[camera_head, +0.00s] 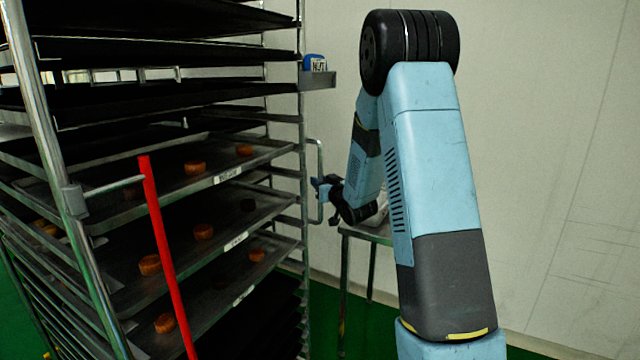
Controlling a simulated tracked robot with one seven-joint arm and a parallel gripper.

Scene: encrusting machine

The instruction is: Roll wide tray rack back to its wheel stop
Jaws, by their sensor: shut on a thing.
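The wide tray rack (303,160) is a tall metal frame filling the left of the view. It holds several dark trays, some bearing round brown pieces. A vertical metal handle (320,158) stands out from its right side. My gripper (326,188) is at the handle's lower part, shut on it. The gripper is small and partly hidden by my own wrist. The rack's wheels and the wheel stop are not visible.
A small metal table (372,236) stands behind my arm. A blue labelled item (315,63) sits on a bracket at the rack's upper right. A pale wall closes the back; green floor shows below.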

